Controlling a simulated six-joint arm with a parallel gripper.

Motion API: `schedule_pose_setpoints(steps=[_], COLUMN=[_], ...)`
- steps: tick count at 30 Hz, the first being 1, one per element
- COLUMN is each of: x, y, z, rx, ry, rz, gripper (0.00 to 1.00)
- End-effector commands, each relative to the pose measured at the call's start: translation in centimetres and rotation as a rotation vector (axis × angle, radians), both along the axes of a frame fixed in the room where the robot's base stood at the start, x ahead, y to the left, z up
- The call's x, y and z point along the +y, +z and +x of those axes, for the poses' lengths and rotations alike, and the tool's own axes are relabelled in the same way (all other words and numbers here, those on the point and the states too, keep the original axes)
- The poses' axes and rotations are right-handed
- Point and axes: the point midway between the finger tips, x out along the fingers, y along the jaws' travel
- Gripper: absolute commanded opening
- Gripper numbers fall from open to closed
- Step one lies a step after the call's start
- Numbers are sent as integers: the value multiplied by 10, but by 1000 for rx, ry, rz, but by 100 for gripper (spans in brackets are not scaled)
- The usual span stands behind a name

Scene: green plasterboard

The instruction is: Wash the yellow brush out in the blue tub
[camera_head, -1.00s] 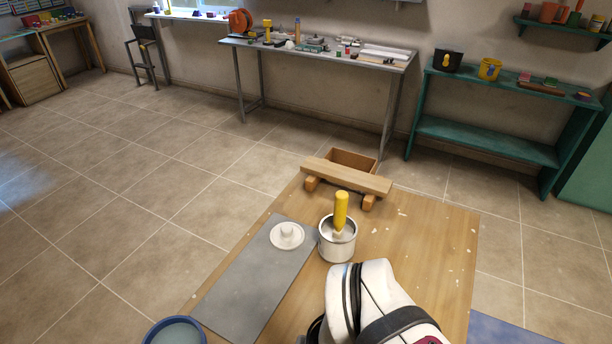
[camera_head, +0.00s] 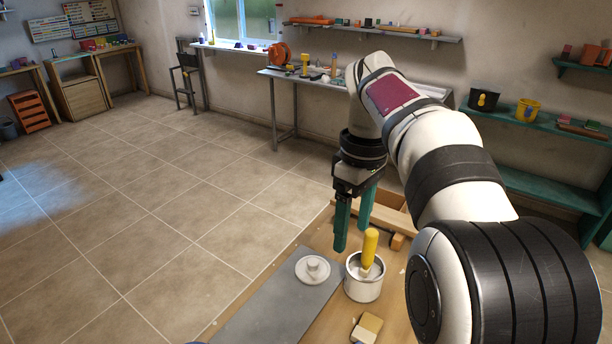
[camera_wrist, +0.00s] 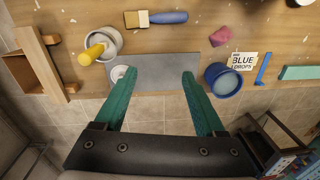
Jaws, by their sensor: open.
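The yellow brush (camera_head: 370,246) stands handle-up in a white-and-metal can (camera_head: 363,286) on the wooden table; its bristles are hidden inside. In the wrist view, its yellow handle (camera_wrist: 93,54) leans over the rim of the can (camera_wrist: 109,39). The blue tub (camera_wrist: 222,80) is at the right of the grey board in the wrist view. My gripper (camera_head: 352,238) is open and empty, its green fingers above the table beside the can. In the wrist view its fingertips (camera_wrist: 159,73) are apart, between the can and the blue tub.
A white lid (camera_head: 312,269) lies on the grey board (camera_head: 270,309). A blue-handled brush (camera_wrist: 165,17), a pink sponge (camera_wrist: 221,36) and a "BLUE DROPS" card (camera_wrist: 242,61) lie on the table. A wooden box (camera_wrist: 18,73) and plank (camera_wrist: 41,62) are at the left in the wrist view.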

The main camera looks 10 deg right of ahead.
Motion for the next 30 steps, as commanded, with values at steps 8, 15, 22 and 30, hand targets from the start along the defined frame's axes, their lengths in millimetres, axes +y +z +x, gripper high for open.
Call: schedule_pose_setpoints(steps=[8, 15, 22, 30], x=[-90, -107, -105, -105], y=[-40, -61, -101, -156], z=[114, 125, 125, 126], rx=[-39, -50, -51, -57], ry=[721, 895, 893, 891], rz=[-16, -20, -15, -19], gripper=[72, 72, 72, 72])
